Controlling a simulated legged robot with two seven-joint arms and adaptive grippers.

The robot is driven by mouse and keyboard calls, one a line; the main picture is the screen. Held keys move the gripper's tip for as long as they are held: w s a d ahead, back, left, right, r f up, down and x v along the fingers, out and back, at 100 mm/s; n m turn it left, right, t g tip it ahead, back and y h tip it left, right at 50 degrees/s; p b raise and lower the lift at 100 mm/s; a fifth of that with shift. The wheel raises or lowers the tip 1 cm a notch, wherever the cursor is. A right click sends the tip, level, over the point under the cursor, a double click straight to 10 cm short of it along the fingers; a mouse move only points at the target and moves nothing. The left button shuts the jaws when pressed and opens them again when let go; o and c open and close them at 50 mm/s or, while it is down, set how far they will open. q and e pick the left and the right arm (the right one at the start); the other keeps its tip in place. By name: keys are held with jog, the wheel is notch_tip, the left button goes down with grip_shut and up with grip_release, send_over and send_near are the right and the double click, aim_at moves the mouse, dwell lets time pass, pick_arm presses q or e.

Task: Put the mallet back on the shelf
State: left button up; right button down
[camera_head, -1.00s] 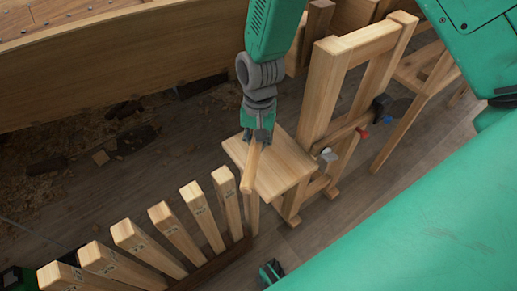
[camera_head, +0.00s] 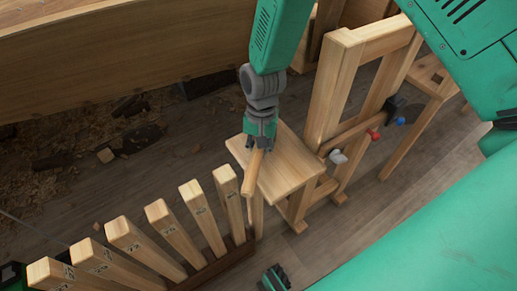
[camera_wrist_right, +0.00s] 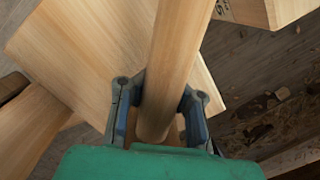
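My right gripper (camera_head: 260,148) hangs over the small wooden shelf (camera_head: 290,165), with a finger on each side of a pale round wooden rod (camera_head: 252,178). The rod looks like the mallet's handle; I cannot make out a mallet head. In the head view it slants down past the shelf's left edge. In the right wrist view the rod (camera_wrist_right: 180,45) runs up between the fingers, which close on it. The shelf board (camera_wrist_right: 85,50) lies behind it there; whether the two touch, I cannot tell.
A tall wooden frame (camera_head: 333,95) stands right of the shelf, with a bar bearing grey, red and blue ends. A row of numbered wooden posts (camera_head: 175,230) stands at lower left. The planked hull (camera_head: 120,60) fills the upper left. Shavings litter the floor (camera_head: 150,170).

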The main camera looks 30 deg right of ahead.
pick_arm(q)
jog(key=shift+a+f, duration=0.15)
jog(key=shift+a, duration=0.2)
pick_arm(e)
jog(key=shift+a, duration=0.45)
jog(key=shift+d+f, duration=0.2)
jog(key=shift+d, duration=0.05)
jog(key=c, duration=2.1)
grip_release()
jog(key=o, duration=0.5)
pick_arm(q)
jog(key=shift+d, duration=0.15)
pick_arm(e)
jog(key=shift+a, duration=0.1)
pick_arm(q)
jog(key=shift+s, duration=0.1)
